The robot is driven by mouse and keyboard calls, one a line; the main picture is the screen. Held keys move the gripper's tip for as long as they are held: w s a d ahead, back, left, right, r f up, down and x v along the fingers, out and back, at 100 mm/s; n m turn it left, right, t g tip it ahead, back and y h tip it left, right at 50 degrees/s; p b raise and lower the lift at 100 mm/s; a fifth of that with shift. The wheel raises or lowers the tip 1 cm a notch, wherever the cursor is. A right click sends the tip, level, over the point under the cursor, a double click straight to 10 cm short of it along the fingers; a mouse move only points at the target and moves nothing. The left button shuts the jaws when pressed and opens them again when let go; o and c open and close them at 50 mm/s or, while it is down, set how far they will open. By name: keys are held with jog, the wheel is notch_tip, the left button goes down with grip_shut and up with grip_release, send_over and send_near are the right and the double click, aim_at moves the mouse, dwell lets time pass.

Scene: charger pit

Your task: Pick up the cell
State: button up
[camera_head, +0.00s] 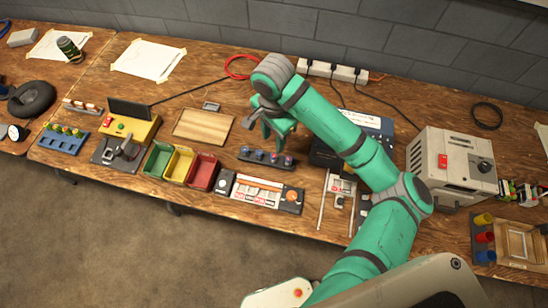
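I cannot tell for sure which thing is the cell. Several small round-topped cells stand in a dark holder (266,158) near the middle of the bench. An orange-brown bar lies in a grey and white device (262,191) near the front edge. My gripper (261,123) is above the bench, behind the dark holder and right of a wooden board (204,127). It touches none of them that I can see. Its fingers are small and partly hidden by my wrist, so their opening is unclear.
Green, yellow and red bins (180,165) stand left of the device. A yellow-topped station (128,128) stands farther left. A large beige box (451,165) stands at the right. A power strip (332,70) and cables lie along the wall.

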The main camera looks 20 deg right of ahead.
send_over(274, 156)
jog(key=f, duration=0.5)
jog(key=shift+w+f, duration=0.2)
jog(key=shift+f, duration=0.1)
jog(key=shift+s+d+f, duration=0.1)
jog(key=shift+f, duration=1.1)
jog(key=shift+s+f, duration=0.1)
jog(key=shift+f, duration=1.05)
grip_shut()
